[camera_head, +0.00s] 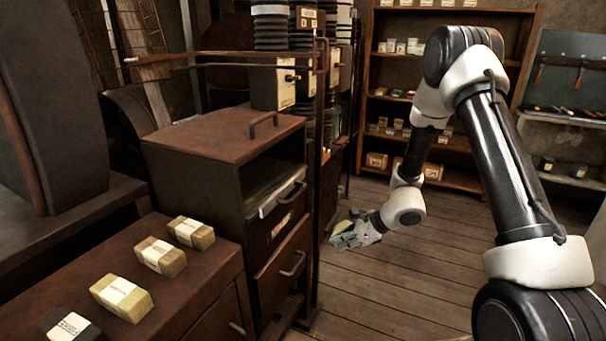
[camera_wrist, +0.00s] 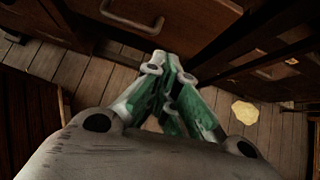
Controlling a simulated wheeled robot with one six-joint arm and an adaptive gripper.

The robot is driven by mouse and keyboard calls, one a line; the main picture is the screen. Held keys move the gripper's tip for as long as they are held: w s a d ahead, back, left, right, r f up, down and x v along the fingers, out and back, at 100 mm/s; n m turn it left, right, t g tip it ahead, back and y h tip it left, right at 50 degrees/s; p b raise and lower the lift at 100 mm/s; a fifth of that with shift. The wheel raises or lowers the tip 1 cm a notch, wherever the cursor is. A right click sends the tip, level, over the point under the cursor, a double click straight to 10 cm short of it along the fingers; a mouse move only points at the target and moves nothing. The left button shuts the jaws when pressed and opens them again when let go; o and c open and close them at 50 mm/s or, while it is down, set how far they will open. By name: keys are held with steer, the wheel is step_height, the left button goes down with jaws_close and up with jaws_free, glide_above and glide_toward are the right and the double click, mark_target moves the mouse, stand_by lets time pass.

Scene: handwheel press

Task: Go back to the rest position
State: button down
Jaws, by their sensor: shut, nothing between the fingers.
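My gripper (camera_head: 345,238) is at the end of my black and white arm, in the middle of the head view. It hangs over the wooden floor, to the right of the brown drawer cabinet, and points left. In the wrist view my gripper (camera_wrist: 172,72) shows its grey and green fingers drawn together at the tips, with nothing between them. The fingers point towards dark wooden drawer fronts. I cannot tell the exact gap between the fingertips and the cabinet.
The brown cabinet (camera_head: 222,143) has an open upper compartment and handled drawers. Several wrapped blocks, one of them here (camera_head: 121,297), lie on the lower cabinet top at left. A shelf (camera_head: 455,180) stands at the back.

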steer(key=s+d+r+n+g, duration=0.2)
steer(key=s+r+n+g, duration=0.1)
steer(key=s+n, duration=0.3)
steer(key=s+d+r+n+g, duration=0.2)
steer(key=s+r+n, duration=0.2)
steer(key=s, duration=0.4)
steer(key=s+d+r+n+t+h, duration=0.1)
steer(key=s+d+r+n, duration=0.3)
steer(key=r, duration=0.5)
steer(key=s+d+r+n+t+h, duration=0.2)
steer(key=s+d+r+n+h, duration=0.2)
steer(key=r, duration=0.5)
steer(key=s+d+r+n+t+h, duration=0.2)
steer(key=s+d+r+n+h, duration=0.1)
steer(key=s+d+r, duration=0.4)
steer(key=shift+s+d+r+n, duration=0.25)
steer(key=shift+d+r+n, duration=0.25)
steer(key=shift+r+n, duration=0.6)
steer(key=shift+r, duration=0.2)
